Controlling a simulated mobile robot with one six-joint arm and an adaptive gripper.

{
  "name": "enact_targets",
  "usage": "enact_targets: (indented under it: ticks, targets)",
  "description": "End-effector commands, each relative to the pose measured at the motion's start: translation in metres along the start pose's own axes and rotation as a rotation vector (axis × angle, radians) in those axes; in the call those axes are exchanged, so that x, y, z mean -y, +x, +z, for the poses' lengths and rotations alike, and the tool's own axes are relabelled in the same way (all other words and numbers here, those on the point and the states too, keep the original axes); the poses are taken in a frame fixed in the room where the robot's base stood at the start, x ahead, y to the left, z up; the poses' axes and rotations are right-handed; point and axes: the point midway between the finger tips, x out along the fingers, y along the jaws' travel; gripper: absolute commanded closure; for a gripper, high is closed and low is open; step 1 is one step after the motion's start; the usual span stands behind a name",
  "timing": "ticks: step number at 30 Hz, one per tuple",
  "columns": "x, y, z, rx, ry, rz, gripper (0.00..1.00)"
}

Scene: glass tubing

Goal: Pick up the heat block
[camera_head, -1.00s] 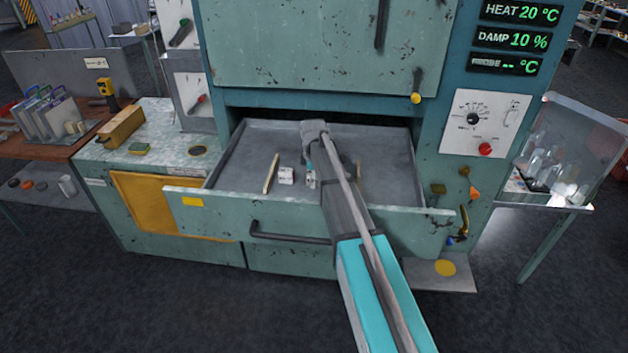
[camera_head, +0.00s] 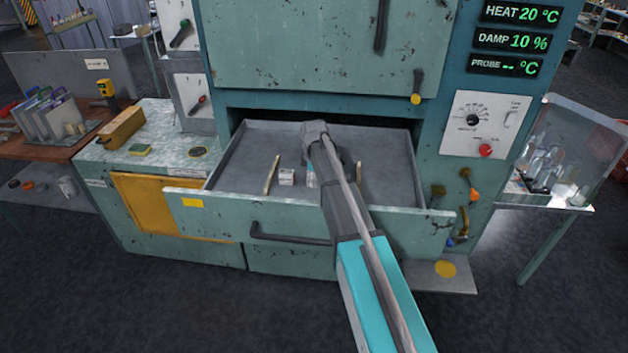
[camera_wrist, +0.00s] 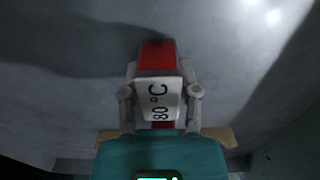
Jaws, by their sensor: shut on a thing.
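The heat block (camera_wrist: 158,57) has a red end and a white face marked 80 °C in the wrist view. My gripper (camera_wrist: 160,80) is shut on it, one finger on each side. I cannot tell how far the block is from the drawer floor.
A small white block (camera_head: 286,176), a pale bluish item (camera_head: 310,178) and a tan strip (camera_head: 271,175) lie in the drawer left of my arm. The drawer's front wall (camera_head: 215,205) and sides surround this space.

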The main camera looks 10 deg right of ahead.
Motion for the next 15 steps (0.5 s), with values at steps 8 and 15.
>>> enact_targets:
  ticks: [8,15]
  targets:
    - [0.0,-0.003,0.0,0.0,0.0,0.0,1.0]
    - [0.0,-0.015,0.0,0.0,0.0,0.0,1.0]
